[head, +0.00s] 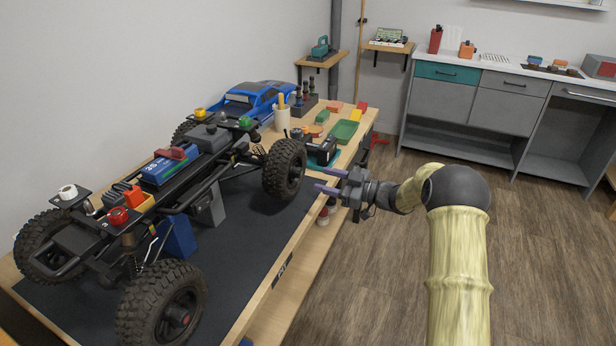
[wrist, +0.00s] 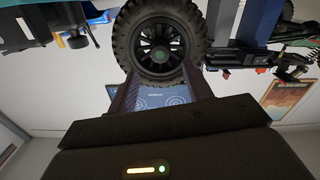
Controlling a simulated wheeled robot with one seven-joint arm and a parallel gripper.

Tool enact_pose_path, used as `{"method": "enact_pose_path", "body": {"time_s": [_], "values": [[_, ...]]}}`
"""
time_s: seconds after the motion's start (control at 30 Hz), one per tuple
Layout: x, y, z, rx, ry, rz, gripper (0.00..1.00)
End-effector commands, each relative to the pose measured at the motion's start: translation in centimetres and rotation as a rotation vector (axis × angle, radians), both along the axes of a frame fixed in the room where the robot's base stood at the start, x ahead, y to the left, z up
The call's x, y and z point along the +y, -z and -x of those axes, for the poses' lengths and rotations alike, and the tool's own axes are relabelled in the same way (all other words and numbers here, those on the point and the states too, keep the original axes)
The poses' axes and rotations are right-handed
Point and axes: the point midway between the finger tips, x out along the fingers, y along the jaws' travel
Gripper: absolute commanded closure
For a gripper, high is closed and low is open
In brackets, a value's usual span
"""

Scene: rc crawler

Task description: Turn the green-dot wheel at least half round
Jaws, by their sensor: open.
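The crawler (head: 170,170) stands on a dark mat on the bench, its knobby black wheels hanging at its sides. The green-dot wheel (head: 285,170) is the far wheel on the bench's aisle side; its hub colour is hard to make out there. In the wrist view the wheel (wrist: 118,35) shows face-on, with a green hub centre (wrist: 160,54). My gripper (head: 322,179) is open and empty, just right of this wheel, fingers pointing at it. In the wrist view my fingers (wrist: 160,78) lie either side of the lower tyre edge; contact cannot be told.
The near wheel (head: 162,308) has a red hub centre. Beyond the green-dot wheel are a black device (head: 322,150), a green tray (head: 344,132) and a pen cup (head: 282,119). A blue car body (head: 262,98) sits behind. Open floor lies right of the bench.

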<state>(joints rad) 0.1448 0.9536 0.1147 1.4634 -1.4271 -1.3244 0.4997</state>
Motion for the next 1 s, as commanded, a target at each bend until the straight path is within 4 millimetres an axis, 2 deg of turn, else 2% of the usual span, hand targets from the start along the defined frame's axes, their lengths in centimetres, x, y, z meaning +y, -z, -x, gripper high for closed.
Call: {"method": "enact_pose_path", "body": {"time_s": [0.1, 0.3, 0.47, 0.7, 0.73, 0.9, 1.0], "values": [[2.2, 0.1, -0.7, 0.000, -0.004, 0.000, 0.50], [5.0, 0.1, -1.8, -0.001, -0.002, 0.001, 0.50], [5.9, 0.0, -2.1, 0.000, -0.001, 0.000, 0.50], [6.0, 0.0, -2.1, 0.000, -0.001, 0.000, 0.50], [6.0, 0.0, -2.1, 0.000, 0.000, 0.000, 0.52], [5.9, 0.0, -2.1, 0.000, 0.000, 0.000, 0.85], [5.9, 0.0, -2.1, 0.000, 0.000, 0.000, 1.00]]}}
